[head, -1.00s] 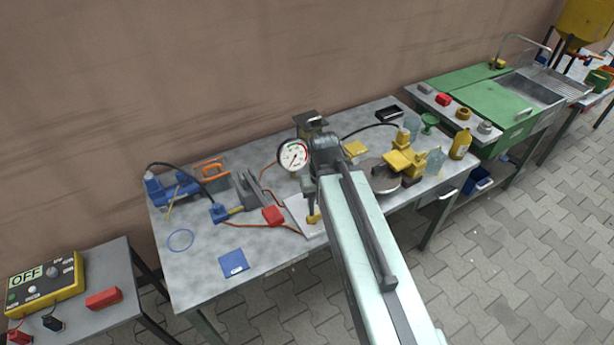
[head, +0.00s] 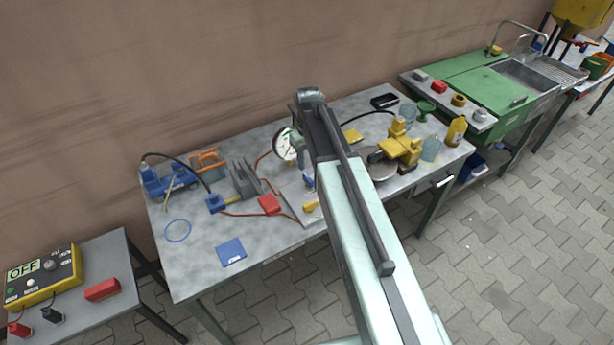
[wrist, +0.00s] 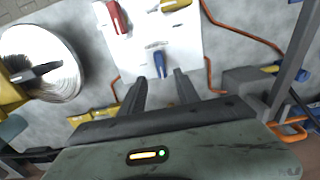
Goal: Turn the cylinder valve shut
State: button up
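A white valve panel (wrist: 150,42) lies on the steel bench, with a red lever (wrist: 117,18), a yellow lever (wrist: 175,4) and a blue lever (wrist: 160,62). I cannot tell which is the cylinder valve. My gripper (wrist: 162,84) is open and empty, its dark fingers apart at the panel's edge, near the blue lever. Contact with that lever cannot be told. In the head view the arm hides the fingers and part of the panel; the blue lever (head: 308,181) and the yellow lever (head: 311,205) show left of the arm.
A red block (head: 269,204) and orange hose lie near the panel. The bench's front left is mostly clear.

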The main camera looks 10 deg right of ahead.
aim_at(308, 178)
notch_tip(308, 178, down, 8)
jog(key=b, duration=0.7)
jog(key=shift+r, duration=0.2)
jog(key=shift+r, duration=0.1)
grip_shut()
